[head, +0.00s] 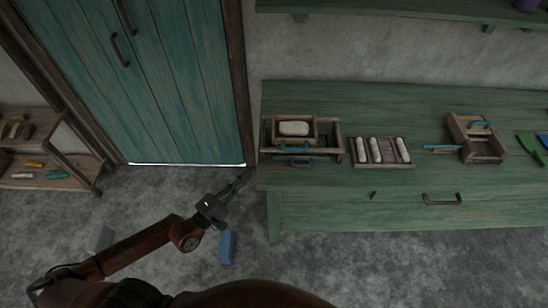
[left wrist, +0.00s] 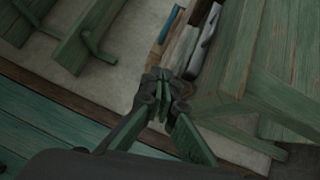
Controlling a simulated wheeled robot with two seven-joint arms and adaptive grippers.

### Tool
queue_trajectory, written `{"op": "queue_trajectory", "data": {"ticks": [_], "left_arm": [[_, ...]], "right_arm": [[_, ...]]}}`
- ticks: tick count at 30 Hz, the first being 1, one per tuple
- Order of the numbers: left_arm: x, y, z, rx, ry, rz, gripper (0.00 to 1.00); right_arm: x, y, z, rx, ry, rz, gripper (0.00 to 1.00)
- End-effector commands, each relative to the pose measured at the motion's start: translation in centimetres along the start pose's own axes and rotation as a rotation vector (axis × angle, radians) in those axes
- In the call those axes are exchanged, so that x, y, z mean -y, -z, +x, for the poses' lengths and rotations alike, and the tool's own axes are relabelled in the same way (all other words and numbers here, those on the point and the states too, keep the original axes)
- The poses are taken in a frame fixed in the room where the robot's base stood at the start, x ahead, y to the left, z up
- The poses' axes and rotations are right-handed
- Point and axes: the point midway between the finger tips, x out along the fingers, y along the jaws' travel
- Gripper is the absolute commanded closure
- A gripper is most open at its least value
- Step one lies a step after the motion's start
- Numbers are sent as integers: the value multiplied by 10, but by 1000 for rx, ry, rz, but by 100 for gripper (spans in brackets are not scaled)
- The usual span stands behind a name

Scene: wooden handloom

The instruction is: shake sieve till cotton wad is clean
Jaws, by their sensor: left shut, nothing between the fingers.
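A white cotton wad (head: 294,128) lies in a small wooden frame (head: 275,131), which looks like the sieve. This stands in or on a larger wooden box (head: 337,142) at the left end of the green bench. A blue-grey handle (head: 299,161) shows at its front. My left gripper (head: 245,176) is left of the bench's front corner, apart from the sieve. Its fingers (left wrist: 161,105) are shut and empty in the left wrist view. My right gripper is not in view.
The green bench (head: 400,112) also bears a rack with several white rolls (head: 385,164), and a wooden box (head: 497,152) with blue handles. A teal door (head: 180,80) stands behind my left arm. A blue block (head: 227,247) lies on the floor. A low shelf (head: 45,183) is at left.

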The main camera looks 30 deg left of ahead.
Motion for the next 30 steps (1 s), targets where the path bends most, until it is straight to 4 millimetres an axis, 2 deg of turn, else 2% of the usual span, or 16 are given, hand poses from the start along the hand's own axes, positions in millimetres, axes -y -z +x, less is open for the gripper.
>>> {"op": "queue_trajectory", "data": {"ticks": [5,18,24,30], "left_arm": [[-1,0,13,3,-1,29,100],[-2,0,101,2,-3,20,100],[-2,-18,117,1,-2,19,100],[-1,-26,126,1,0,23,100]], "right_arm": [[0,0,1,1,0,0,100],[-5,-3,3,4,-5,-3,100],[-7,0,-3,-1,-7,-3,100],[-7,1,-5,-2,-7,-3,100]]}}
